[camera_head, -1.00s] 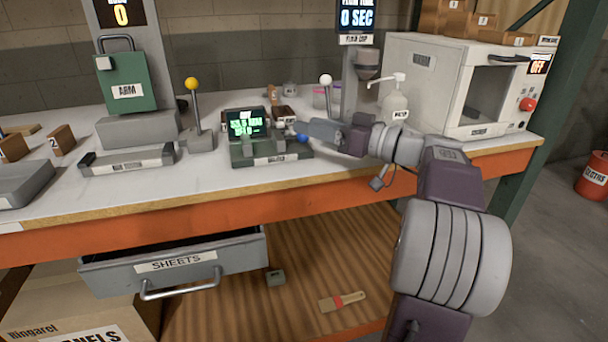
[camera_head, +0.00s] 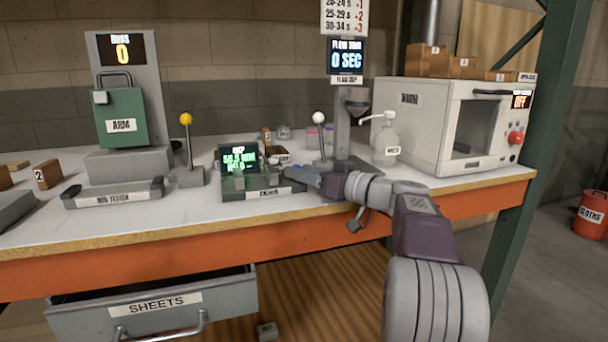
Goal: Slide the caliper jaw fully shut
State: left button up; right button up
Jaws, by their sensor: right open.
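The caliper (camera_head: 236,190) is a dark green bench device with a lit green screen (camera_head: 239,158) and a label on its front. It stands near the front edge of the workbench. My right gripper (camera_head: 293,173) reaches in from the right and is open at the caliper's right end. Its fingers cover that end, so I cannot tell whether they touch the sliding jaw or how wide the jaw gap is. My left gripper is out of view.
A lever with a yellow knob (camera_head: 186,119) stands left of the caliper, and one with a white knob (camera_head: 318,118) stands behind it. A flow cup stand (camera_head: 342,130), a pump bottle (camera_head: 385,142) and a white oven (camera_head: 425,125) are to the right. The sheets drawer (camera_head: 230,300) is open below.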

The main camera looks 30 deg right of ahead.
grip_shut()
jog(key=shift+r, duration=0.1)
dwell(1.3)
